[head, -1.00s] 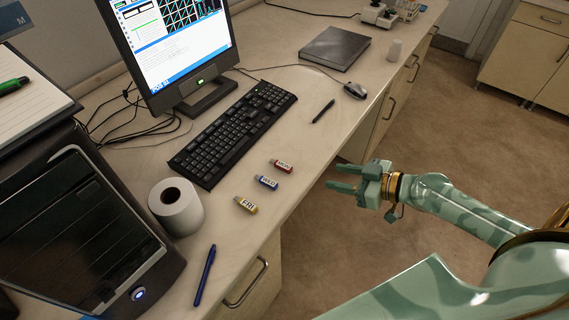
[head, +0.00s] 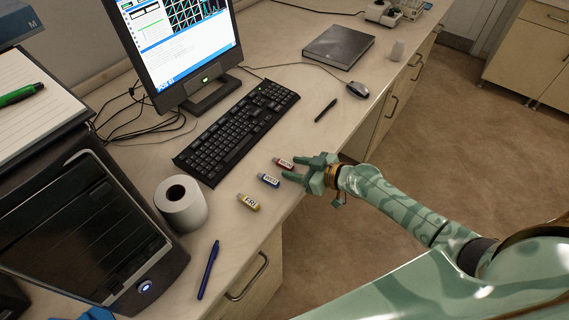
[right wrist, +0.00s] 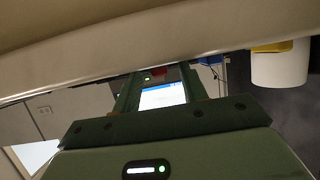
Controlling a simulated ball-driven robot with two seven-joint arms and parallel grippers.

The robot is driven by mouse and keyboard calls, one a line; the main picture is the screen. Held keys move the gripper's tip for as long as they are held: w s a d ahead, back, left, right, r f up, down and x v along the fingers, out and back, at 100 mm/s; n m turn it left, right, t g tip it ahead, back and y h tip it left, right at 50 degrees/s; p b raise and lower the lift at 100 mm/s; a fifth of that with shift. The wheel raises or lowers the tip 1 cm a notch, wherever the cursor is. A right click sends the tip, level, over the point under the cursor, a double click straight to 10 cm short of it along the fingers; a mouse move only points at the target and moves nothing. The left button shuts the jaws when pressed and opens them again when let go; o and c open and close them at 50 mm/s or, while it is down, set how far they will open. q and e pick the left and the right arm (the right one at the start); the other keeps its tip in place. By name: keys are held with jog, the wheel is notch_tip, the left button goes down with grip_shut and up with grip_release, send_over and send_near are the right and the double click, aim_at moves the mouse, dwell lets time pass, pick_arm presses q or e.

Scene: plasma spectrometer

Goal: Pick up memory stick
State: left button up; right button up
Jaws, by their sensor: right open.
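Three memory sticks lie on the desk in front of the keyboard: a red one (head: 283,163), a blue one (head: 268,180) and a yellow one (head: 248,202). My right gripper (head: 290,168) is open at the desk's front edge, its fingers pointing left toward the red and blue sticks. In the right wrist view, a red patch, apparently the red stick (right wrist: 158,71), shows between the open fingers (right wrist: 160,84). Nothing is held. My left gripper is out of view.
The black keyboard (head: 236,132) and monitor (head: 178,45) stand behind the sticks. A white paper roll (head: 181,205) stands to their left, with a blue pen (head: 208,270) nearer the front. A black pen (head: 326,110) and a mouse (head: 357,91) lie farther right.

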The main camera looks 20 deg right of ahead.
grip_shut()
jog(key=shift+r, duration=0.1)
